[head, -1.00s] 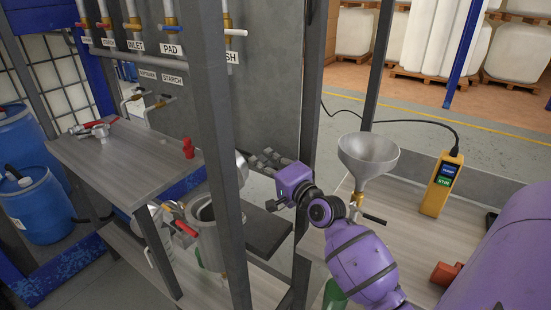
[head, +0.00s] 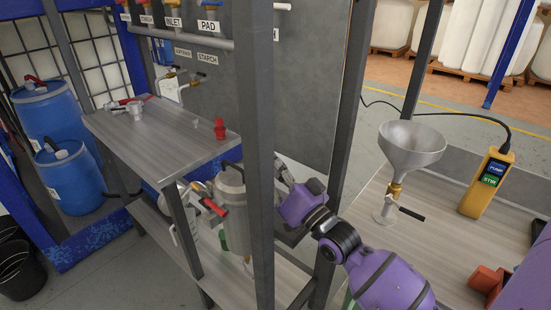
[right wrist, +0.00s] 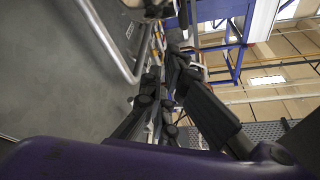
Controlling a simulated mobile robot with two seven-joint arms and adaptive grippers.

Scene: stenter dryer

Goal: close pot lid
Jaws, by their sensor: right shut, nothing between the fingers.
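The metal pot (head: 235,215) stands on the lower shelf of the rack at the middle of the head view, partly behind a grey post. Its top is small and partly hidden there, so I cannot tell how its lid sits. My right gripper (head: 283,175) is just right of that post, beside the pot's top, with its fingertips partly hidden by the post. In the right wrist view its dark fingers (right wrist: 168,78) are shut with nothing held. I cannot tell whether they touch the pot or lid. My left gripper is out of view.
Grey upright posts (head: 258,130) stand close to my right arm. An upper shelf (head: 165,138) holds a red fitting (head: 219,128) and a valve. A funnel (head: 411,145) and a yellow pump control (head: 486,183) stand on the right-hand table. Blue drums (head: 70,175) stand at left.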

